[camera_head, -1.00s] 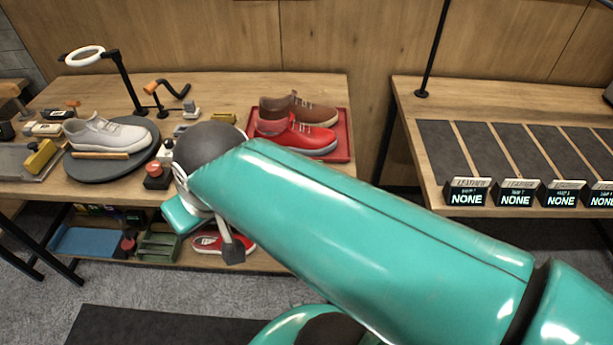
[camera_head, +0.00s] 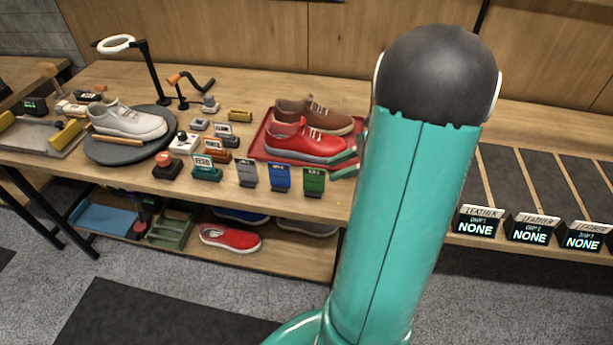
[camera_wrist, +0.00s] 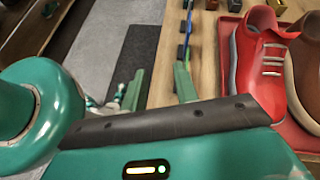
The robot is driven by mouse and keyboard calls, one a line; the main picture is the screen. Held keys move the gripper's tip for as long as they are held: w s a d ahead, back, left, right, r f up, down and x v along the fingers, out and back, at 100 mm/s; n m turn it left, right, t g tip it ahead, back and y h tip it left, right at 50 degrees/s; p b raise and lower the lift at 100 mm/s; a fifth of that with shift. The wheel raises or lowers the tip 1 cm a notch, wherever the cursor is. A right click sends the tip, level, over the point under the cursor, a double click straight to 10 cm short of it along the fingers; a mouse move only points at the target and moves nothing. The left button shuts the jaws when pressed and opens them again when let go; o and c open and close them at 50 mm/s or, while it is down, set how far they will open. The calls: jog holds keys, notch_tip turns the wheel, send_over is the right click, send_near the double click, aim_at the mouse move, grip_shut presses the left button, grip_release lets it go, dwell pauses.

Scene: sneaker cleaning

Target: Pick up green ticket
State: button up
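The green ticket (camera_head: 314,181) stands upright at the front edge of the wooden table, at the right end of a row with a blue ticket (camera_head: 280,177) and a grey ticket (camera_head: 247,173). My gripper (camera_head: 345,164) is just right of the green ticket and slightly above it, partly hidden by my arm. Its two teal fingers are apart with nothing seen between them. They also show apart in the wrist view (camera_wrist: 158,88), near the table edge.
A red tray (camera_head: 262,150) with red shoes (camera_head: 305,142) and brown shoes (camera_head: 325,116) lies just behind the tickets. A white shoe (camera_head: 128,120) sits on a round turntable (camera_head: 98,151) at left. A lower shelf (camera_head: 285,250) holds more shoes. The right table holds dark pads (camera_head: 500,175).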

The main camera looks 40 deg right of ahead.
jog(key=s+d+f+m+t, duration=0.3)
jog(key=d+m, duration=0.1)
jog(key=d, duration=0.2)
send_over(314, 191)
jog(key=shift+h, duration=0.4)
jog(key=f, duration=0.4)
jog(key=shift+w+f, duration=0.2)
jog(key=shift+f, duration=0.1)
grip_shut()
